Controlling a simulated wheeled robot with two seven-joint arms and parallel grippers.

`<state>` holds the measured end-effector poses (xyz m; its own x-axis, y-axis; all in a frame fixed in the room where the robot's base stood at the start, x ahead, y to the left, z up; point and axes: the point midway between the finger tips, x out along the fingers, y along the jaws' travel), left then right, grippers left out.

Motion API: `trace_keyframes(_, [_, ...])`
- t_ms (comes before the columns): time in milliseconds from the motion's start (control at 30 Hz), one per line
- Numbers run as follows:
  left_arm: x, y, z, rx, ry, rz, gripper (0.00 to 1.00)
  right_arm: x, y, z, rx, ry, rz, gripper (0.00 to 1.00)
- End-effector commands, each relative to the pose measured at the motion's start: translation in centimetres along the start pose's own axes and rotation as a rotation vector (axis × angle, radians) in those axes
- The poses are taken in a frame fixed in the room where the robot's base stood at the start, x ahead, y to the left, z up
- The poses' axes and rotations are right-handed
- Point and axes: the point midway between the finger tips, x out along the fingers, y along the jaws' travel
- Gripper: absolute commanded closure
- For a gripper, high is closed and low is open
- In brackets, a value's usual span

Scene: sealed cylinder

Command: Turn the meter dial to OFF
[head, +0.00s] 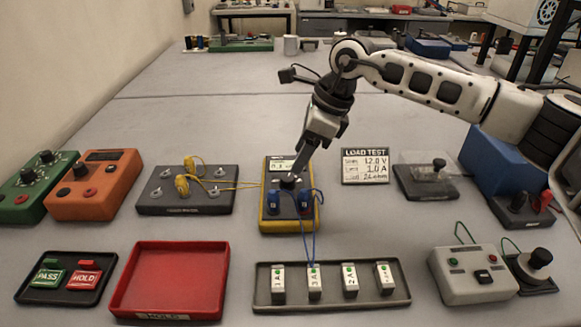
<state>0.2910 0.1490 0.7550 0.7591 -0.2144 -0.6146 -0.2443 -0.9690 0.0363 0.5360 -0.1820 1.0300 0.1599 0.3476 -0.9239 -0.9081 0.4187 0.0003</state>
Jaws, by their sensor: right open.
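The yellow meter (266,219) lies in the middle of the table, with a small display at its top and a dark dial (287,183) below it. I cannot tell whether the fingers touch the dial. The gripper partly hides the dial, and its pointer setting cannot be read. My left gripper is not in view.
Yellow leads run from the dark terminal board (187,204) toward the meter, and blue leads run down to the grey tray (333,301) of several labelled blocks. A LOAD TEST card (365,166) lies right of the meter. An empty red tray (170,275) sits front left.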

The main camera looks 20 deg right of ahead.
Motion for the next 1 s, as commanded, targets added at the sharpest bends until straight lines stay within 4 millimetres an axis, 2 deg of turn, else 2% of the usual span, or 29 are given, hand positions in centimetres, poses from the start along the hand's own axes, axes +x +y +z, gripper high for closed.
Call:
trace_keyframes(100, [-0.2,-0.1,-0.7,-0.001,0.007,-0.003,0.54,2.4,0.1,0.1,0.001,0.002,0.004,0.50])
trace_keyframes(300, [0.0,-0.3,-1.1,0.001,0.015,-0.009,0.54,5.1,0.0,0.0,0.001,0.001,0.002,0.50])
trace_keyframes(500, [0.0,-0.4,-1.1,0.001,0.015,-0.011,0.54,6.0,0.0,0.0,0.000,0.000,0.000,0.50])
trace_keyframes(733, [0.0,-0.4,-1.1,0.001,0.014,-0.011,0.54,6.1,0.0,0.0,0.000,0.000,0.000,0.50])
trace_keyframes(900, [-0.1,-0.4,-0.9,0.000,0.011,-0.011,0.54,6.0,0.0,0.0,0.000,-0.001,0.000,0.95])
trace_keyframes(1000, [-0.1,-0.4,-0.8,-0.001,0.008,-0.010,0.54,6.0,0.0,0.0,0.000,-0.001,0.000,0.94])
